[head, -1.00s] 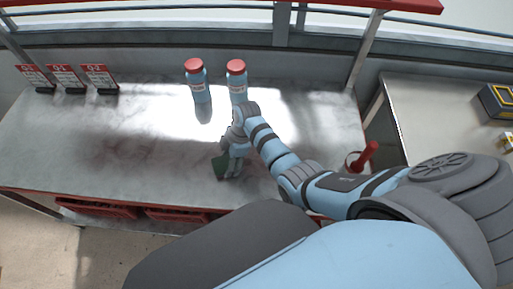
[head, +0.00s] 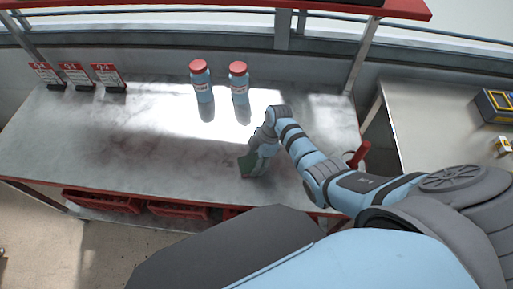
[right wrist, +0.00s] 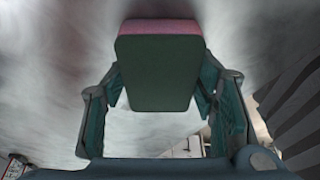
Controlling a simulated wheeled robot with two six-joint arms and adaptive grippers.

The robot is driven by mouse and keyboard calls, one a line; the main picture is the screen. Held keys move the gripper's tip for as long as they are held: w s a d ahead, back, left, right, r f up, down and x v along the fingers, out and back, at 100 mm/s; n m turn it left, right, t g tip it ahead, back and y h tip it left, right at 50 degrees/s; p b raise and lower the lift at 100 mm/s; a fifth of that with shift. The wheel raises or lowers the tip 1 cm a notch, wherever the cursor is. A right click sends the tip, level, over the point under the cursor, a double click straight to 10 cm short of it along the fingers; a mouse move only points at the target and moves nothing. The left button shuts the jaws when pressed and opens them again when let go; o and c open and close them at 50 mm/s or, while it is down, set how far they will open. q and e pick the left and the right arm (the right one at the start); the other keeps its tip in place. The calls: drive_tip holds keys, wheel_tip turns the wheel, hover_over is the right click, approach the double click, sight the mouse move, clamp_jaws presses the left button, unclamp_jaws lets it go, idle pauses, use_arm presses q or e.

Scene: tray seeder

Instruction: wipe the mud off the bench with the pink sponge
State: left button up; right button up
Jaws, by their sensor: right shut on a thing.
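The sponge shows its dark green face (right wrist: 158,75) and a pink layer (right wrist: 160,27) in the right wrist view. My right gripper (head: 256,166) is shut on it, with one finger on each side. In the head view only a small green part of the sponge (head: 246,162) shows at the fingertips, low over the bench (head: 75,115). I cannot tell whether it touches the top. Faint brownish smudges, perhaps mud (head: 135,150), lie on the bench to the left of the gripper. My left gripper is out of view.
Two blue bottles with red caps, one on the left (head: 202,88) and one on the right (head: 239,90), stand toward the back. Several red-and-white cards (head: 75,75) stand at the back left. A red handle (head: 359,154) is near the right end. The left front is clear.

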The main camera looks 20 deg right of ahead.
sight(254, 161)
wheel_tip(254, 161, up, 3)
drive_tip(key=shift+f+p, duration=0.2)
drive_tip(key=shift+p, duration=0.2)
wheel_tip(254, 161, up, 3)
drive_tip(key=p, duration=0.4)
drive_tip(key=shift+w+r, duration=0.1)
drive_tip(key=shift+r, duration=0.1)
drive_tip(key=shift+a+r, duration=0.1)
drive_tip(key=shift+r, duration=0.15)
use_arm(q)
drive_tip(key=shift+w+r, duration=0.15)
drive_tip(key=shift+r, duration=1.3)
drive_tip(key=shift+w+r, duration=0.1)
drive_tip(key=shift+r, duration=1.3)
use_arm(e)
drive_tip(key=shift+r, duration=0.75)
